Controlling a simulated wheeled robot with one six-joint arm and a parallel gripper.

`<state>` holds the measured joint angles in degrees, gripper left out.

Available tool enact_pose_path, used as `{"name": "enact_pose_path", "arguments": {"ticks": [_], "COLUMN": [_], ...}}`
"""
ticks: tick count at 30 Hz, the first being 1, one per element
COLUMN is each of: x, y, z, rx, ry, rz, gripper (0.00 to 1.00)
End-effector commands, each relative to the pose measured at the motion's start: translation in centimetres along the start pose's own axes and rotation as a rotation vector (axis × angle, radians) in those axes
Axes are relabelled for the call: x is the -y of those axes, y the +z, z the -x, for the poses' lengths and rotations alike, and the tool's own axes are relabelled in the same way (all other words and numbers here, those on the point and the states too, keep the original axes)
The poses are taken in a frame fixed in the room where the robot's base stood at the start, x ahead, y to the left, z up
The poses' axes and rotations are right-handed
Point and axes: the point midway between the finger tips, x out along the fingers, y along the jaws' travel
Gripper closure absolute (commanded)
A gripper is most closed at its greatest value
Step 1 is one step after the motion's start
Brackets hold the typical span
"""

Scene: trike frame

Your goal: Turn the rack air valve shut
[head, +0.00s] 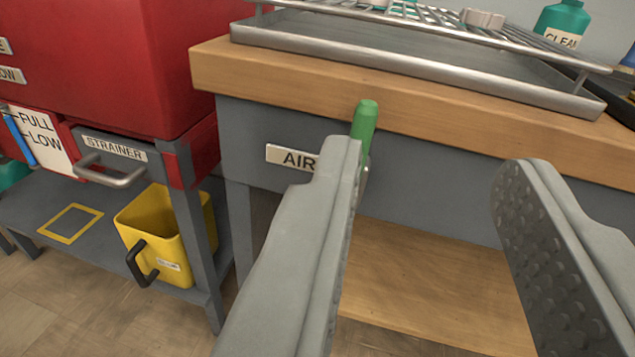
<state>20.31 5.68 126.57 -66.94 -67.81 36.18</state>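The air valve shows as a green handle (364,127) standing upright in front of the bench's grey front panel. A label reading AIR (291,157) is on the panel just left of it. My gripper (430,170) is open, its two grey fingers wide apart. The left finger's tip is in front of the handle's lower part and hides it and most of the valve body. The handle's top shows above that fingertip. The right finger is well to the right, and nothing is held between the fingers. I cannot tell whether the left finger touches the handle.
A wooden bench top (300,84) overhangs the panel and carries a metal tray (400,62) with a wire rack. A green bottle (562,22) stands behind. At left are a red cabinet (100,60), a STRAINER drawer (113,150) and a yellow bin (165,230) on a grey shelf.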

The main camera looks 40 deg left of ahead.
Motion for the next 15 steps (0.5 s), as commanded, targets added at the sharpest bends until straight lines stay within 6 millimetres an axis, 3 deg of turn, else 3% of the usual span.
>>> {"name": "enact_pose_path", "arguments": {"ticks": [3, 6, 15], "x": [-0.3, -0.3, -0.1], "y": [3.1, 4.8, 6.1], "z": [0.2, 0.4, -0.2], "rx": [0.005, 0.005, 0.005], "ry": [-0.074, -0.12, -0.163], "rz": [-0.055, -0.09, -0.12], "gripper": [0.64, 0.64, 0.64]}}
